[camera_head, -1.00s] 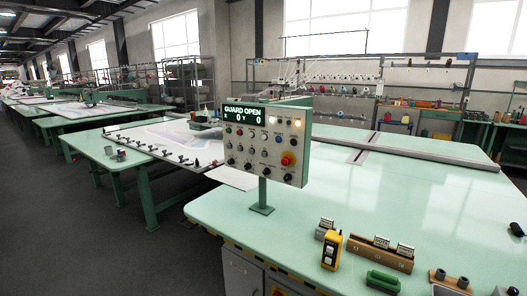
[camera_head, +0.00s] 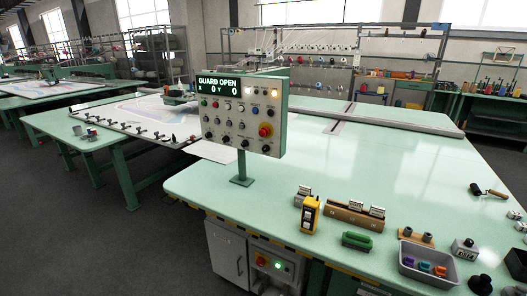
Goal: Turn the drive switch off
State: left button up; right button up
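A grey control panel (camera_head: 243,113) stands on a green post on the pale green table (camera_head: 400,165). Its display (camera_head: 218,85) reads GUARD OPEN with X 0 and Y 0. The panel carries rows of small knobs and buttons, lit lamps at upper right, and a red emergency button (camera_head: 265,130). I cannot tell which knob is the drive switch; the labels are too small to read. A box on the cabinet below the table has a red knob (camera_head: 262,261) on yellow and a green lit button (camera_head: 278,266). Neither gripper is in view.
A yellow handheld device (camera_head: 310,214), a wooden block (camera_head: 352,216), a green-handled item (camera_head: 357,240) and a grey tray (camera_head: 410,268) with coloured pieces lie along the table's front edge. The table's middle is clear. Dark floor (camera_head: 110,240) lies open at left.

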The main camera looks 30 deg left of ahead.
aim_at(266, 148)
jog(key=j+u, duration=0.2)
jog(key=j, duration=0.25)
jog(key=i+j+u, duration=0.15)
jog(key=j, duration=0.25)
jog(key=i+j+u, duration=0.2)
jog(key=j, duration=0.25)
jog(key=i+j+u, duration=0.2)
jog(key=j, duration=0.2)
jog(key=k, duration=0.1)
